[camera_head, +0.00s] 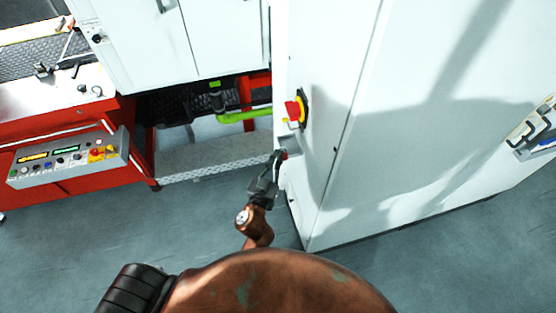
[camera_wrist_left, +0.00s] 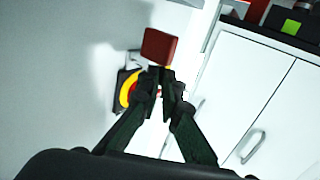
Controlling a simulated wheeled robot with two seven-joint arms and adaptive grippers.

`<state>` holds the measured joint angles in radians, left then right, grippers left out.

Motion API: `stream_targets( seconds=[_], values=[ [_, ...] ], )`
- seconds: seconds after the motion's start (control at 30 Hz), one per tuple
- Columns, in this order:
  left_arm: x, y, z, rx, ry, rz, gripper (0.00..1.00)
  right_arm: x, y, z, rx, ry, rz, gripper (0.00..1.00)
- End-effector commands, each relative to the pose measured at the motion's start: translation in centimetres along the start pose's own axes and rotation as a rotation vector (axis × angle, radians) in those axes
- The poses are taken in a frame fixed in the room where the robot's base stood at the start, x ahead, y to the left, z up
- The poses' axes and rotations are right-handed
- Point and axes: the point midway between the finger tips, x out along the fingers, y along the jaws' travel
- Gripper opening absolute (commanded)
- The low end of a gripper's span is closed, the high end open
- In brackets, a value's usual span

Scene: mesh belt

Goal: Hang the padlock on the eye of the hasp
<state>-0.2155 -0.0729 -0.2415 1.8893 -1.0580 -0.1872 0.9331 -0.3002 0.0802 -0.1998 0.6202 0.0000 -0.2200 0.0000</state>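The padlock is a small red block (camera_wrist_left: 158,47) at the fingertips in the wrist view. My left gripper (camera_head: 279,158) is beside the side wall of the white cabinet. In the wrist view its fingers (camera_wrist_left: 162,75) are closed together on the padlock's near end; the shackle is hidden. My right gripper is out of view.
A control box (camera_head: 68,158) and red machine frame stand left. Grey floor (camera_head: 200,215) is clear.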

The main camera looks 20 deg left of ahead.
Motion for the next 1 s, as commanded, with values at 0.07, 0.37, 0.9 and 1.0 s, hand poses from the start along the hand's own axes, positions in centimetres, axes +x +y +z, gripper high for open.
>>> stream_targets(
  seconds=[0.07, 0.37, 0.9, 1.0],
  values=[
    [0.3, -0.2, -0.4, 0.0, 0.002, 0.001, 0.0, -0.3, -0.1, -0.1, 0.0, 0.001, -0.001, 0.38],
    [1.4, -0.9, -0.9, 0.0, 0.002, 0.0, 0.0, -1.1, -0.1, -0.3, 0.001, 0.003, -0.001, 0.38],
    [3.4, -2.2, -1.9, -0.001, 0.002, 0.0, 0.0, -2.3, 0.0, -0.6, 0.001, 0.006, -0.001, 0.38],
    [3.8, -2.5, -2.0, 0.0, 0.002, 0.001, 0.0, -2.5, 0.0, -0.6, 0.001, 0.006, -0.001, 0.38]
  ],
)
